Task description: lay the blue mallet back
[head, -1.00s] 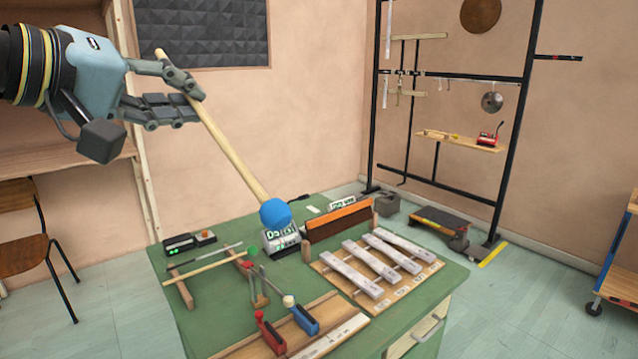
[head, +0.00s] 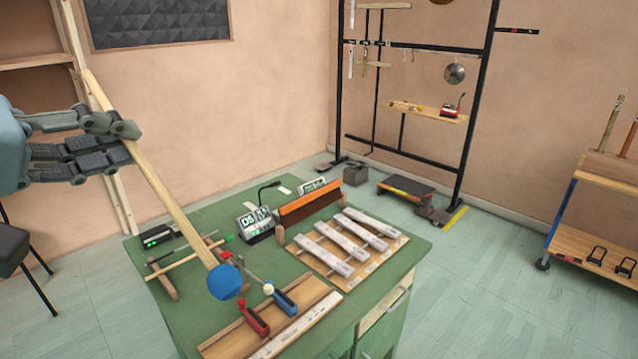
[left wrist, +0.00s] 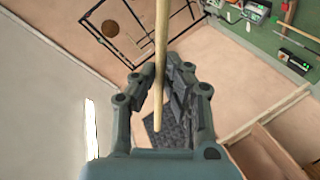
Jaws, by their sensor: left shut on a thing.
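The blue mallet has a round blue head (head: 225,281) and a long pale wooden handle (head: 165,195). My left gripper (head: 125,140) is shut on the handle near its upper end, and the mallet slants down to the right with its head low. In the head view the mallet head overlaps the rack (head: 163,280) on the green table, where another mallet with a green head (head: 228,239) lies. I cannot tell how far above the rack the head is. The left wrist view shows the handle (left wrist: 161,70) between the fingers (left wrist: 160,95). My right gripper is not in view.
The green table (head: 290,275) also bears metal bars on a board (head: 345,285), a clock display (head: 255,222), a brown block (head: 308,203) and red and blue clamp-like pieces (head: 253,318). A black frame (head: 475,120) stands behind, and a wooden cart (head: 590,250) at right.

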